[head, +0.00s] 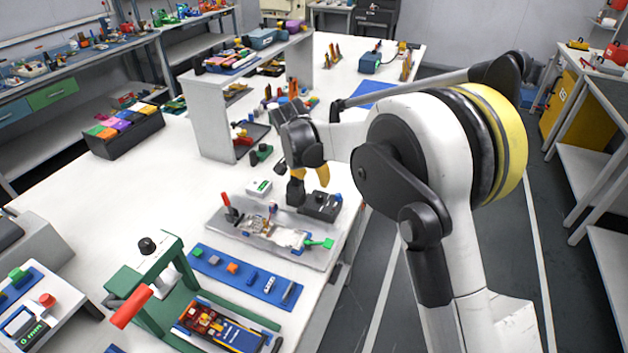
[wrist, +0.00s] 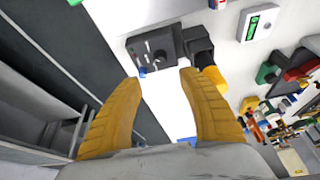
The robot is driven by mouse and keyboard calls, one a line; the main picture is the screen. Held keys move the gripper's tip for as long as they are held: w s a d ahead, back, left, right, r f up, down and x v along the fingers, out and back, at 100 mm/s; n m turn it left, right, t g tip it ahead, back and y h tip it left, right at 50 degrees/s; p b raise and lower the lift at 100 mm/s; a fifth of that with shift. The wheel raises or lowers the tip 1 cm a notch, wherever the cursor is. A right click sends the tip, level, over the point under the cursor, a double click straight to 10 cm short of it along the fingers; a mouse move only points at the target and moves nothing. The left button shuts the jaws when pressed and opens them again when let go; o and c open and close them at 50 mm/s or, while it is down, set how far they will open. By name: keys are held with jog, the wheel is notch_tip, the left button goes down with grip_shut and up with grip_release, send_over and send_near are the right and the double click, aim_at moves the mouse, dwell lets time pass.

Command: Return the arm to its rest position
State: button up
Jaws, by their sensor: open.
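My gripper (head: 309,178) hangs over the white bench (head: 185,200) near its right edge, just above and behind a grey fixture plate (head: 228,225). In the wrist view its two yellow fingers (wrist: 162,100) are spread apart with nothing between them. Beyond the fingertips lie a dark box (wrist: 155,48) and bare white bench top. My arm reaches in from the right of the head view, with the elbow raised.
A blue mat (head: 248,275) with small parts and a green press (head: 160,285) with a red handle stand in front. A white shelf (head: 210,120) stands behind on the left. The floor (head: 400,270) right of the bench is clear.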

jog(key=s+d+r+n+y, duration=0.1)
jog(key=s+d+r+n, duration=0.1)
jog(key=s+d+r, duration=1.15)
jog(key=s+d+n+t, duration=0.1)
jog(key=s+d, duration=0.2)
jog(key=s, duration=0.4)
jog(key=s+d+f+n+t, duration=0.1)
jog(key=s+d, duration=0.2)
jog(key=s, duration=0.4)
jog(key=s+d+f+n+t+y, duration=0.1)
jog(key=s+d, duration=0.3)
jog(key=s, duration=0.3)
